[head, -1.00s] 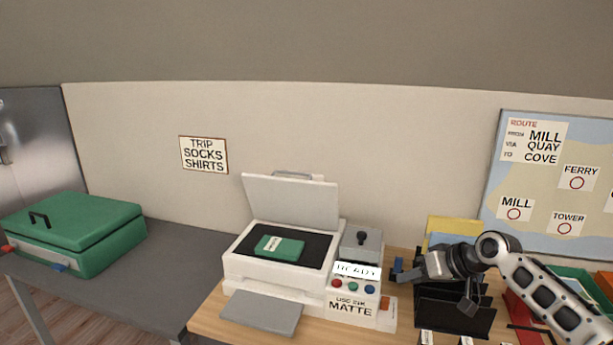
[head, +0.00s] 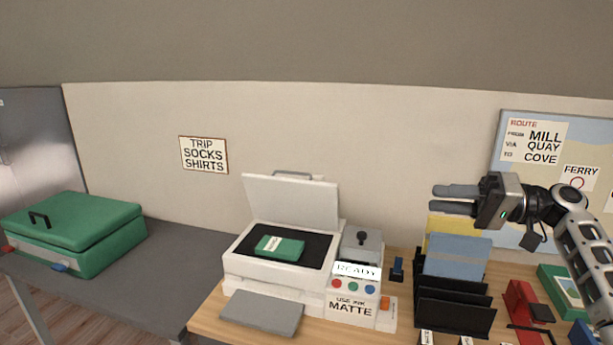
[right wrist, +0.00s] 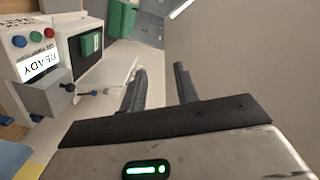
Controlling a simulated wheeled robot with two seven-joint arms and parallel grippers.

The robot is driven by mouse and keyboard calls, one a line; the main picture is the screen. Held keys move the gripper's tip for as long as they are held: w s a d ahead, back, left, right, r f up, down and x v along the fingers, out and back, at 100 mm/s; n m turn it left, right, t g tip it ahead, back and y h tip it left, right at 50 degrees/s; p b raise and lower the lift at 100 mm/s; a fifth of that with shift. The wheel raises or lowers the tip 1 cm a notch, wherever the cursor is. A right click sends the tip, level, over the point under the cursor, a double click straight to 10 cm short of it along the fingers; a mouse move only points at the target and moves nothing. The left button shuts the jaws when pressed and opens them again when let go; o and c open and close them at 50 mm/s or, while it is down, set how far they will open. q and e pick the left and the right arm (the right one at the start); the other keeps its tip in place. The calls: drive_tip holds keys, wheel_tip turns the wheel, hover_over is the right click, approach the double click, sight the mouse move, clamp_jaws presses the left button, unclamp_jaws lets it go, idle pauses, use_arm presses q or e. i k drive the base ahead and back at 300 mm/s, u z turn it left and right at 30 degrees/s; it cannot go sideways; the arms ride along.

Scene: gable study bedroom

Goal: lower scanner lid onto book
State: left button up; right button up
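The white scanner (head: 270,290) stands on the wooden desk with its lid (head: 291,202) raised and tilted back toward the wall. A green book (head: 280,247) with a pale label lies on the dark scanner bed (head: 317,247). My right gripper (head: 434,198) is raised to the right of the scanner, above the file rack, pointing left. Its two fingers are apart with nothing between them. In the right wrist view the fingers (right wrist: 158,85) are also apart and empty, with the lid (right wrist: 115,80) and the green book (right wrist: 91,43) beyond them. My left gripper is not in view.
A black file rack (head: 455,312) with blue and yellow folders stands right of the scanner. A grey box with a black knob (head: 361,240) sits beside the bed, above the READY panel (head: 357,271). A green suitcase (head: 75,230) lies on the grey table at left.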

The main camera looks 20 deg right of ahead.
sight(309, 203)
drive_tip(key=i, duration=1)
